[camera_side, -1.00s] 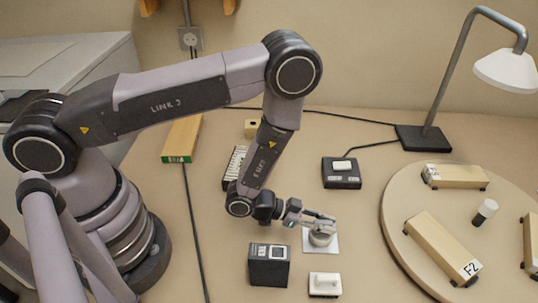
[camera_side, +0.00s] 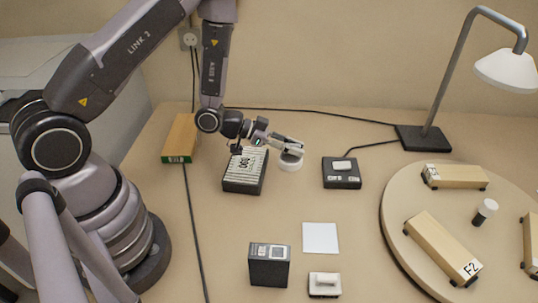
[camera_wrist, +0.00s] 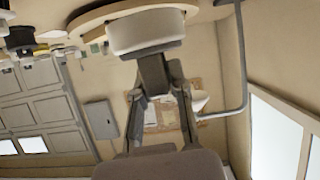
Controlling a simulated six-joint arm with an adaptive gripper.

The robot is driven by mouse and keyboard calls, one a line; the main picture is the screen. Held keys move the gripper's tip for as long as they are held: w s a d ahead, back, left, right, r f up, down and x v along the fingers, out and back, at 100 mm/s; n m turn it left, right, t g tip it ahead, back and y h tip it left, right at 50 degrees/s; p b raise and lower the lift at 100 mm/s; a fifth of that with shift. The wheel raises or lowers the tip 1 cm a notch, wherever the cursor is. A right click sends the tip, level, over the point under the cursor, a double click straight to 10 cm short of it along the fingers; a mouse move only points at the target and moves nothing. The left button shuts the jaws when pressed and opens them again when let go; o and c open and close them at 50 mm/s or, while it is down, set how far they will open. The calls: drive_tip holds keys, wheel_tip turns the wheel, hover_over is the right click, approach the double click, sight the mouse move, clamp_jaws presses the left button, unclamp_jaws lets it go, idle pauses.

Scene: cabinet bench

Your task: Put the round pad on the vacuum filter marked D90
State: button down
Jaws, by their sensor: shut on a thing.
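The round pad (camera_side: 290,163) is a pale disc with a grey neck. My gripper (camera_side: 287,147) is shut on it and holds it above the bench, to the right of the filter's far end. In the wrist view the pad (camera_wrist: 145,32) is at the top centre, its grey neck between my fingers. The vacuum filter marked D90 (camera_side: 243,178) is a dark box with a pale ribbed top, lying on the bench; its label reads sideways. The pad is apart from the filter. My wrist is close to the filter's far end.
A bare white square (camera_side: 320,238) lies at front centre. Near it stand a dark box (camera_side: 268,267) and a white-handled block (camera_side: 324,285). A small dark unit (camera_side: 341,175) is right of the pad. A round board (camera_side: 400,252) with labelled blocks and a lamp (camera_side: 424,138) stand at right.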

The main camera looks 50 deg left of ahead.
drive_tip(key=s+a+r, duration=0.1)
drive_tip(key=s+a, duration=0.2)
drive_tip(key=a, duration=0.9)
hover_over(248, 163)
wheel_tip(248, 163, down, 7)
drive_tip(key=shift+f, duration=0.45)
drive_tip(key=shift+f, duration=0.1)
drive_tip(key=c, duration=1.1)
unclamp_jaws()
drive_tip(key=shift+w, duration=0.1)
drive_tip(key=shift+o, duration=0.2)
